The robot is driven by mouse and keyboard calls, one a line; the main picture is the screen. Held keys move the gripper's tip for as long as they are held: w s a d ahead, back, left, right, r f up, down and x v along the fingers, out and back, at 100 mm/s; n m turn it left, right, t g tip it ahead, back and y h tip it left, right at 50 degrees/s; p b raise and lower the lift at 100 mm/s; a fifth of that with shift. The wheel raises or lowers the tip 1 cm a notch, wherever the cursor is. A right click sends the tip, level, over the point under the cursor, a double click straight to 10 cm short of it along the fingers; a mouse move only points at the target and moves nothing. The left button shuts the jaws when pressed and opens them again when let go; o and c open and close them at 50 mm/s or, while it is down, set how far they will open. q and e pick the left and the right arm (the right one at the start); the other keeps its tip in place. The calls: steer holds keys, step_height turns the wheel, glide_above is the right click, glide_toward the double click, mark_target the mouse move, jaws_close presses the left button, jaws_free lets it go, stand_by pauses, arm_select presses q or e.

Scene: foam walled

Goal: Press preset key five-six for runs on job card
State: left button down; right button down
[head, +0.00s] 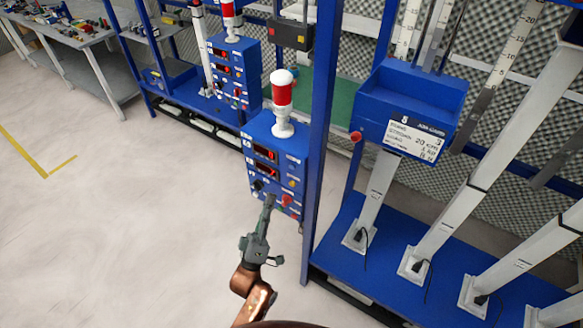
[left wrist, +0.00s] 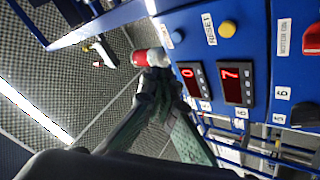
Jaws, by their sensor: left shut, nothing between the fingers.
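The blue control box (head: 262,155) stands on the rack post with two red displays and several knobs and buttons. In the left wrist view its panel (left wrist: 190,35) appears turned sideways, with displays (left wrist: 238,83) showing 0 and 7.
A red-and-white beacon (head: 282,95) tops the control box. A red button (left wrist: 312,38) and yellow button (left wrist: 228,30) are on the panel. A second blue box (head: 235,70) stands behind. Grey posts fill the rack at right. Open floor lies left.

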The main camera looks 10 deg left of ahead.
mark_target(292, 167)
arm_select(q)
steer(key=shift+n+t, duration=0.4)
steer(key=shift+t, duration=0.3)
steer(key=r, duration=0.2)
steer(key=s+r, duration=0.1)
steer(key=r, duration=0.1)
steer(key=shift+s+a, duration=0.15)
steer(key=shift+s, duration=0.05)
arm_select(e)
steer(key=shift+s+f, duration=0.1)
